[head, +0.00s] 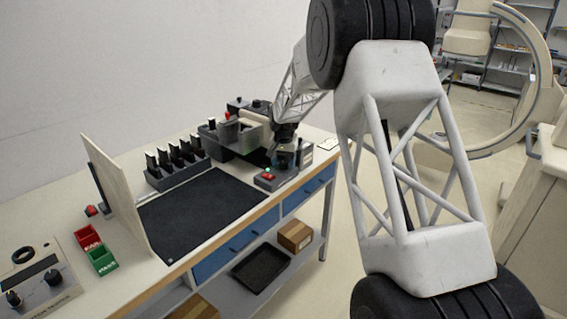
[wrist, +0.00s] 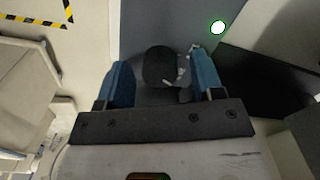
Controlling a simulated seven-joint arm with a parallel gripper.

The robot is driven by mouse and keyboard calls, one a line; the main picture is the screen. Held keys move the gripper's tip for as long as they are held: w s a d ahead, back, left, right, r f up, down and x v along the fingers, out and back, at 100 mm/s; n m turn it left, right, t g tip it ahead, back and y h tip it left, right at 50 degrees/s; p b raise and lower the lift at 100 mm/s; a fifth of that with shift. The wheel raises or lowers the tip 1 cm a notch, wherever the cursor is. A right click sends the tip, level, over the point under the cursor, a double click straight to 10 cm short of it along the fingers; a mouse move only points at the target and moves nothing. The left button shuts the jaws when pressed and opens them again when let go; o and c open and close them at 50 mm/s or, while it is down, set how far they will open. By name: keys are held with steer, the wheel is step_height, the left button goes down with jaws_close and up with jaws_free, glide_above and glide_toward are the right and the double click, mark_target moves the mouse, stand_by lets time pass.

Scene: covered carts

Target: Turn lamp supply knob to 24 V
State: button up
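The lamp supply (head: 266,184) is a dark grey box near the right end of the bench, with a red switch and a small lit green lamp on top. The lit lamp also shows in the wrist view at upper right. My gripper (head: 284,160) points down over the supply's far part. In the wrist view my gripper (wrist: 162,80) is open, with its two blue finger pads on either side of a round black knob (wrist: 158,68). A gap shows between the knob and each pad. White marks show by the knob's lower right edge; the dial setting cannot be read.
A black mat (head: 205,210) covers the bench's middle. A rack of dark upright holders (head: 178,165) and an upright board (head: 115,195) stand left. Dark equipment (head: 225,135) stands behind my gripper. Red (head: 88,236) and green (head: 102,260) bins sit at the left.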

mark_target(284, 162)
steer(key=shift+r, duration=0.1)
steer(key=shift+r, duration=3.8)
